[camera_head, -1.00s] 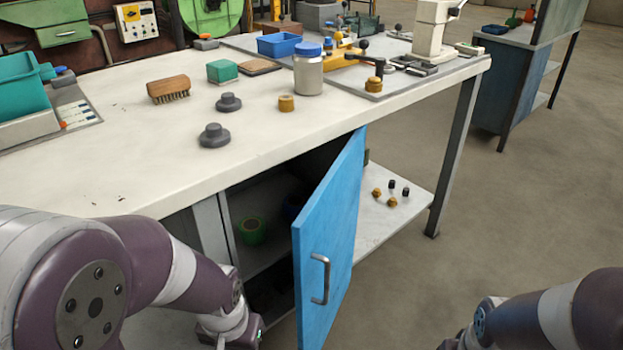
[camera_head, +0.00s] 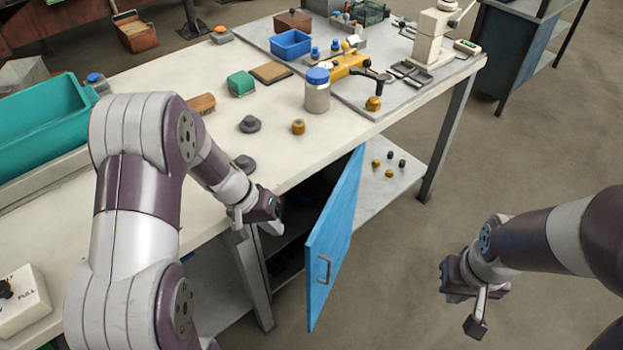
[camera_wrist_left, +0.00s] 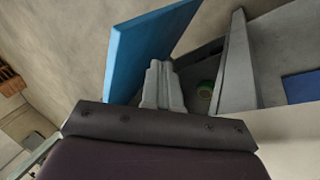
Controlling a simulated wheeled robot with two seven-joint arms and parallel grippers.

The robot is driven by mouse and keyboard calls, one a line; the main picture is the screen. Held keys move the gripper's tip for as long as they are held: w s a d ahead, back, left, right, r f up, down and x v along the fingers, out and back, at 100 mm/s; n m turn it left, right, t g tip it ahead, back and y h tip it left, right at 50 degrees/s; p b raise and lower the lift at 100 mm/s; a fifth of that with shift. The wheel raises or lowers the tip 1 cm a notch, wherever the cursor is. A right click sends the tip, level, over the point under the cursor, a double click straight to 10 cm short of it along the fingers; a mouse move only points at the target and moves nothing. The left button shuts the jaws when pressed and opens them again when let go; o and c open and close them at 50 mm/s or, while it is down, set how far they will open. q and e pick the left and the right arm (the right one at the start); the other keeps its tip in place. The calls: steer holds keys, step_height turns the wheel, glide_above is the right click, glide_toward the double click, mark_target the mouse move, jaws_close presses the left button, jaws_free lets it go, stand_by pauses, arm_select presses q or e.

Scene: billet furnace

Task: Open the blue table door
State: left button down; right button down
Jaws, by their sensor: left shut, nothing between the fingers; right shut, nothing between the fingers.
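The blue table door (camera_head: 336,240) under the white table (camera_head: 216,246) stands ajar, swung out toward me, with a grey bar handle (camera_head: 324,268) on its outer face. The door's edge also shows in the left wrist view (camera_wrist_left: 135,50). My left gripper (camera_head: 278,226) is shut and empty at the table's front edge, left of the door, by the cabinet opening. In the left wrist view its closed fingers (camera_wrist_left: 163,88) point into the gap between the door and the cabinet; contact cannot be told. My right gripper (camera_head: 478,318) hangs shut and empty over the floor, right of the door.
The tabletop carries a brush, a green box (camera_head: 241,83), a jar (camera_head: 317,92), a blue bin (camera_head: 291,44) and a teal bin (camera_head: 45,125). Small knobs lie on the lower shelf (camera_head: 385,186).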

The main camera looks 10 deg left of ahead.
arm_select(q)
steer(key=w+d+r+m+t+h, duration=0.1)
steer(key=w+r+m, duration=0.1)
steer(key=w+m, duration=0.15)
steer(key=w+d+f, duration=0.4)
steer(key=d+f, duration=0.2)
steer(key=f, duration=0.1)
steer(key=shift+w+f+m+t+h+b, duration=0.2)
steer(key=shift+m+t+h+b, duration=0.1)
steer(key=shift+m+t+b, duration=0.1)
arm_select(e)
steer(key=shift+r, duration=0.45)
arm_select(q)
steer(key=shift+s+d, duration=0.1)
arm_select(e)
steer(key=shift+f, duration=0.15)
